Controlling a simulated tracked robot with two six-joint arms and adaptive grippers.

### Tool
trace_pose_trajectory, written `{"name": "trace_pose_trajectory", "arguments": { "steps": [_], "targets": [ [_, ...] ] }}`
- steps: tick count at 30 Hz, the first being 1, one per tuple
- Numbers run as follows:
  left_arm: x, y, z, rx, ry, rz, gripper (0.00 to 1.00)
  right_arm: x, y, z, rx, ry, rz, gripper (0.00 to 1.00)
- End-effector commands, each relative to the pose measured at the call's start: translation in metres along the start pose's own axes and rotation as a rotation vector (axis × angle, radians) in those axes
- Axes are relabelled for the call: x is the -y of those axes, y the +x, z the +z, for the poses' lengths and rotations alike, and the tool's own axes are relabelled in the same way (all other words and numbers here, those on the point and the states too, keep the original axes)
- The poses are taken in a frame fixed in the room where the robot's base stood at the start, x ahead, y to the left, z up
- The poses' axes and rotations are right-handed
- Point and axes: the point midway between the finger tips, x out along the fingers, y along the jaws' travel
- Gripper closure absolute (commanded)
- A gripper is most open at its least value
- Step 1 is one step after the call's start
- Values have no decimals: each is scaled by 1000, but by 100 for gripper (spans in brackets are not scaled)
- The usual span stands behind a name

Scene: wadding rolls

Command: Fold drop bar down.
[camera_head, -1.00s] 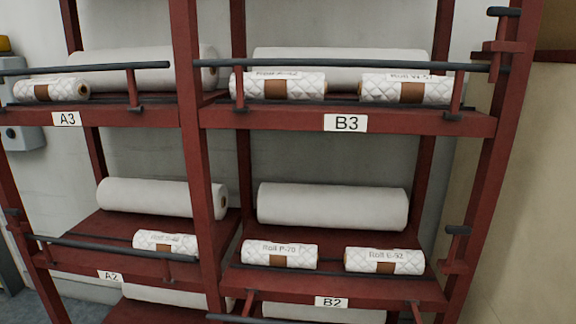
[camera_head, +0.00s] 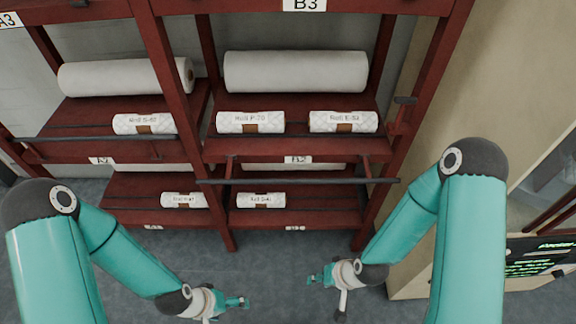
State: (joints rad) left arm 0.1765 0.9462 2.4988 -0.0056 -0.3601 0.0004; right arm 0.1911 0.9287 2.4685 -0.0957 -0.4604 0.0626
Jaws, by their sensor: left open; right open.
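A black drop bar (camera_head: 298,181) on red arms hangs below the front edge of the B2 shelf (camera_head: 300,148), with the rolls on that shelf unbarred. Another black drop bar (camera_head: 80,138) stands raised along the front of the A2 shelf, by its quilted roll (camera_head: 143,124). The B3 bar is out of view above; only the lower part of its label (camera_head: 304,4) shows. My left gripper (camera_head: 240,303) is open and empty, low in front of the rack. My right gripper (camera_head: 316,280) is open and empty to its right. Both are apart from the bars.
Quilted rolls P-70 (camera_head: 250,122) and E-52 (camera_head: 343,121) lie at the B2 front, with a long white roll (camera_head: 295,71) behind. A bottom shelf holds smaller rolls (camera_head: 261,200). Rack posts (camera_head: 438,70) bound the bay. A beige wall (camera_head: 465,90) stands right.

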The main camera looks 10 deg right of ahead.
Motion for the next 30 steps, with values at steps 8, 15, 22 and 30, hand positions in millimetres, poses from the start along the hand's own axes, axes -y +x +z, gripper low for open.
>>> {"name": "trace_pose_trajectory", "arguments": {
  "steps": [8,15,22,30],
  "targets": [
    [38,107,0,1,0,0,17,-13,68,-125,-479,-20,-209,59],
    [68,188,-1,1,0,0,17,-5,61,-204,-850,-64,-530,59],
    [96,265,-1,1,0,0,17,-1,32,-221,-1069,-159,-927,59],
    [119,329,-2,0,0,0,17,-12,1,-191,-1106,-296,-1343,59]
  ]
}}
